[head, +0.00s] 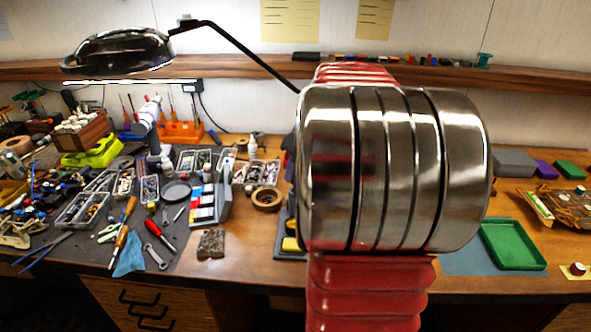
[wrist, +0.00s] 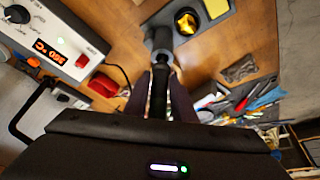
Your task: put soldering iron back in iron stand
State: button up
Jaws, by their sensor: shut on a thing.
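In the wrist view, my gripper (wrist: 161,76) is shut on the soldering iron (wrist: 159,98), a dark slim handle between its two dark fingers. The iron points up the picture toward the iron stand (wrist: 205,38), a grey base with brass wool in a round cup and a yellow sponge. A grey rounded part lies at the iron's far end, by the stand's left edge. I cannot tell whether the tip is inside a holder or only above it. In the head view, my arm hides the gripper, the iron and most of the stand (head: 283,243).
The soldering station (wrist: 58,35), with an orange display and red switch, is left in the wrist view, a dark cable beside it. In the head view, a green tray (head: 513,246) lies right of my arm, tape (head: 267,198) and tools left. Bare wood shows near the front edge.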

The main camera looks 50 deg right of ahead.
jog(key=shift+f, duration=1.35)
jog(key=o, duration=1.5)
jog(key=shift+c, duration=0.2)
jog(key=shift+r, duration=0.15)
jog(key=v, duration=0.8)
jog(key=shift+w+r, duration=0.2)
jog(key=shift+r, duration=0.2)
dwell(0.3)
jog(key=shift+d+m, duration=0.1)
jog(key=shift+m, duration=0.2)
dwell(0.8)
